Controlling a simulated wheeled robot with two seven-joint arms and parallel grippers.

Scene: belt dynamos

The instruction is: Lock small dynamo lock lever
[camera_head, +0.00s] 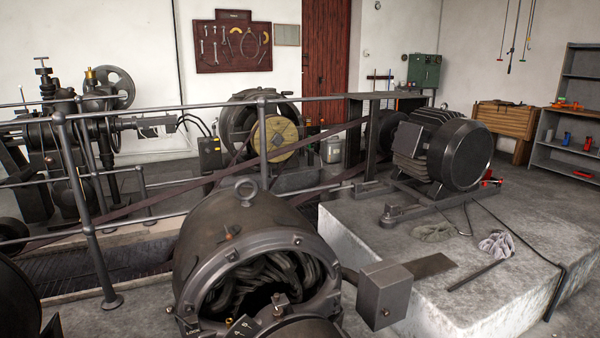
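A small dark dynamo (465,155) with a ribbed body and a round end cover sits on a metal slide frame (432,196) on top of a concrete block (480,308). A small block-like fitting (391,213) is at the near left end of the frame. A small red part (489,179) shows at the right of the dynamo, partly hidden behind it. I cannot tell which part is the lock lever, nor its position. Neither of my grippers can be made out.
A large open-ended dynamo (255,255) with a box (385,294) at its side fills the front. Pipe railing (87,200) and belts (190,190) cross the left. A rag (496,243), a flat bar (475,275) and a cable (535,258) lie on the block.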

